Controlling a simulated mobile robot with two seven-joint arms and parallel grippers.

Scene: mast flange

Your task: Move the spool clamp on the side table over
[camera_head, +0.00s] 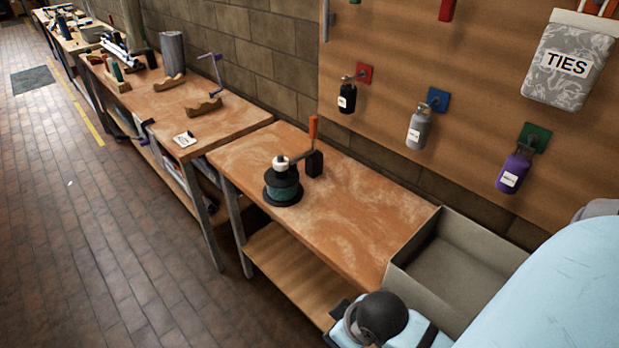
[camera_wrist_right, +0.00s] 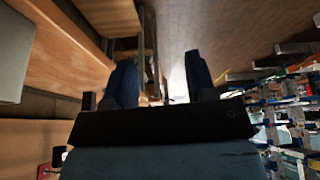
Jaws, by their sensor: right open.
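The spool clamp stands on the side table (camera_head: 345,185) in the head view. It has a black block (camera_head: 314,164), a grey arm and an upright orange handle (camera_head: 313,127). The arm reaches left toward a white knob (camera_head: 280,162) on top of a dark spool (camera_head: 283,187) with teal winding. Whether the arm touches the knob is unclear. My right gripper (camera_wrist_right: 163,80) is open in the right wrist view, with nothing visible between its fingers. The clamp is not recognisable in that view. My left gripper is not in view.
A grey open bin (camera_head: 452,262) stands at the table's right end. Bottles hang on the wooden wall panel (camera_head: 390,60) behind, with a "TIES" pouch (camera_head: 568,62). Another workbench (camera_head: 165,105) stands to the left. The table's front right surface is bare.

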